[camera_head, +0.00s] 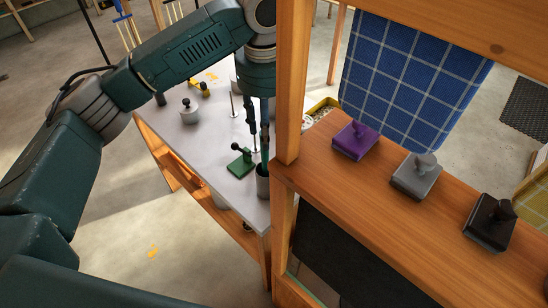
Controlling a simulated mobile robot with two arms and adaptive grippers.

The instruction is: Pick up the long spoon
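My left arm reaches in from the left, and my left gripper (258,125) points down over the right edge of the pale tabletop (205,150), close beside the wooden post. Its fingers are dark and narrow, and I cannot tell whether they are open or shut on something. A dark cup (262,184) stands below it, partly hidden by the post. A thin dark upright shape between gripper and cup may be a handle or a finger. I cannot clearly make out the long spoon. My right gripper is not in view.
The wooden post (291,80) and shelf bearing purple (354,141), grey (416,177) and black (490,222) blocks border the right.

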